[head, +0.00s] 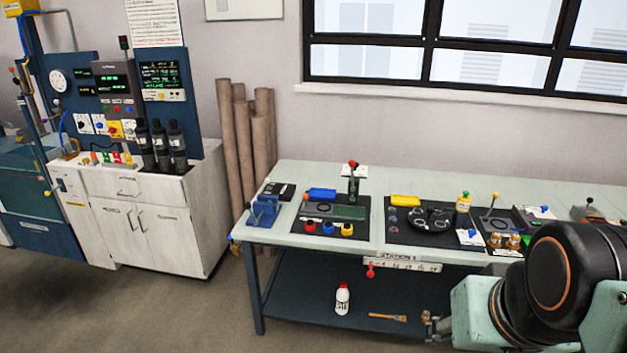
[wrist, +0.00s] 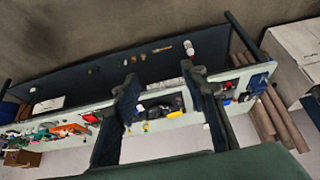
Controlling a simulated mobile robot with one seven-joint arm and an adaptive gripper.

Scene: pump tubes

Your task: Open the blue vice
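The blue vice (head: 264,210) is mounted at the left front corner of the pale green workbench (head: 345,240). In the wrist view, which shows the bench turned upside down, the vice (wrist: 259,81) is small, at the bench's right end. The gap between its jaws is too small to judge. My gripper (wrist: 163,82) shows in the wrist view with its two dark fingers spread wide and nothing between them. It is well away from the vice. In the head view my arm is at the lower right and the gripper cannot be made out.
A white bottle (head: 342,299) stands on the lower shelf. Brown tubes (head: 230,150) lean behind the bench's left end. The floor in front is clear.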

